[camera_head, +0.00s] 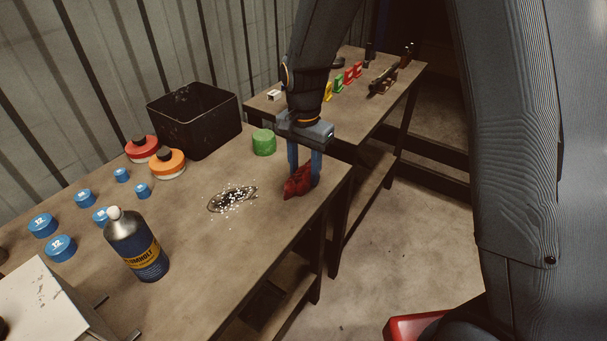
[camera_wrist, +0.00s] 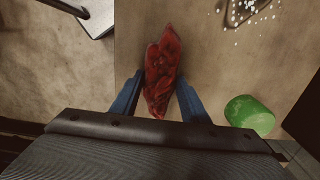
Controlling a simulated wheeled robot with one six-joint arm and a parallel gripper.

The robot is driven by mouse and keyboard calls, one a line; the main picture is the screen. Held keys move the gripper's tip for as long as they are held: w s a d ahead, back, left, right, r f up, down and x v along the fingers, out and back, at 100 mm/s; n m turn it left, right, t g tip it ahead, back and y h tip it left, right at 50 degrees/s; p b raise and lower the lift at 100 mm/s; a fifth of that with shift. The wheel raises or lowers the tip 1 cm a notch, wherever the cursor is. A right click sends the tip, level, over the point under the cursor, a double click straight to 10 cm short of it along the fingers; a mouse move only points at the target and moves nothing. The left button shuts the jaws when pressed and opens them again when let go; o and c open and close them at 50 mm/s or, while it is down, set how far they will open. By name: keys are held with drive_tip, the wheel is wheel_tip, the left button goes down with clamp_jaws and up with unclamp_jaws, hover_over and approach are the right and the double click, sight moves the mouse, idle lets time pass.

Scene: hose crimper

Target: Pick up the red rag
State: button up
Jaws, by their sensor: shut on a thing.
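The red rag (camera_head: 297,182) is a crumpled red cloth near the right edge of the brown workbench (camera_head: 250,240). My gripper (camera_head: 305,178) points down over it, its blue fingers on either side of the cloth. In the wrist view the rag (camera_wrist: 162,68) shows between the blue fingers of my gripper (camera_wrist: 158,92), which is shut on it. The rag reaches out past the fingertips. I cannot tell whether the rag is lifted clear of the bench or still touches it.
A dark spill with white specks (camera_head: 232,198) lies left of the rag. A green cylinder (camera_head: 264,142), black bin (camera_head: 195,118), orange-lidded container (camera_head: 167,163) and blue-labelled bottle (camera_head: 137,244) stand on the bench. A second table (camera_head: 400,90) with coloured items is behind.

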sight(304, 168)
wheel_tip(304, 168, up, 10)
drive_tip(key=shift+r+b, duration=0.1)
drive_tip(key=shift+b, duration=1.1)
